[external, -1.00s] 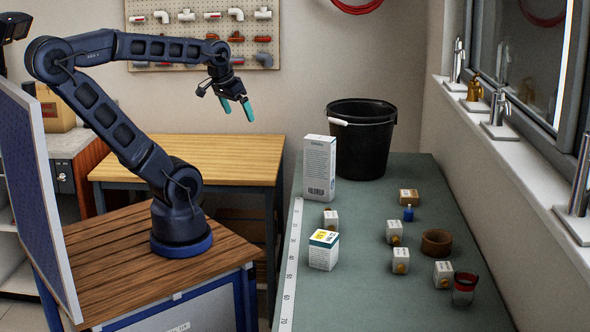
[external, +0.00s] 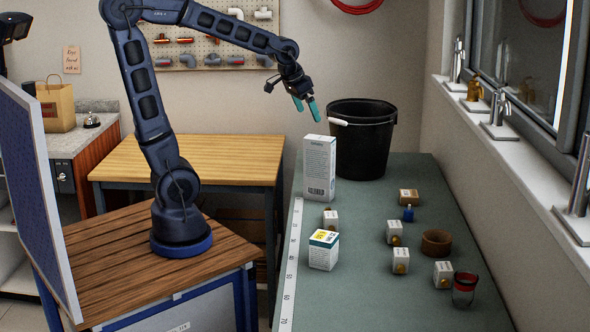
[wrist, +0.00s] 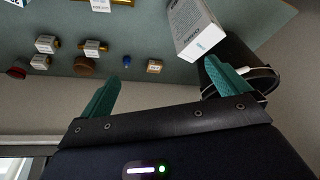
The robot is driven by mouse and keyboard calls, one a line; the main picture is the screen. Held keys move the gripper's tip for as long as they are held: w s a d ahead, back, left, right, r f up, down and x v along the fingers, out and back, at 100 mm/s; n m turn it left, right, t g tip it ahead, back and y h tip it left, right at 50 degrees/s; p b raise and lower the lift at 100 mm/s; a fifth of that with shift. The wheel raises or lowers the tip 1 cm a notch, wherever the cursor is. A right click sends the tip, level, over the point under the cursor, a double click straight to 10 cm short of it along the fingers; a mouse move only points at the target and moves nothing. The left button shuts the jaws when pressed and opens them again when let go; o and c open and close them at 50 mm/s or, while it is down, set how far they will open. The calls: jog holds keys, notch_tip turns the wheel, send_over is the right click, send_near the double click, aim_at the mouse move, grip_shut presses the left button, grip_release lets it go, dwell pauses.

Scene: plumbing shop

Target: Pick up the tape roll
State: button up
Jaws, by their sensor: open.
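The tape roll (external: 436,242) is a brown ring lying flat on the green workbench, right of centre in the external view. In the wrist view it shows as a small brown shape (wrist: 86,66) at the left. My gripper (external: 306,106) is open and empty, with teal fingers pointing down. It is in the air near the tall white box and the black bucket, well away from the tape roll. In the wrist view the two teal fingers (wrist: 165,88) are spread apart with nothing between them.
A tall white box (external: 319,170) and a black bucket (external: 364,145) stand at the bench's far end. Small valve boxes (external: 394,232) stand around the tape roll, with a red-rimmed glass jar (external: 465,289) at the near right. A white and yellow box (external: 323,250) stands at the left.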

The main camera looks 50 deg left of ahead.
jog(key=w+d+f+m, duration=0.1)
jog(key=w+d+f, duration=0.15)
jog(key=d, duration=0.25)
jog(key=w+d+f+m, duration=0.1)
jog(key=w+d+f, duration=0.1)
jog(key=w+d, duration=0.3)
jog(key=m+g+h, duration=0.1)
jog(key=m+h, duration=0.1)
jog(key=m, duration=0.2)
send_near(436, 236)
jog(key=x, duration=0.6)
jog(key=shift+a+f, duration=0.1)
jog(key=shift+a, duration=0.15)
jog(key=shift+d+x, duration=0.2)
jog(key=shift+x, duration=1.1)
jog(key=shift+d+x, duration=0.2)
jog(key=shift+x, duration=1.1)
jog(key=shift+s, duration=0.1)
jog(key=c, duration=0.9)
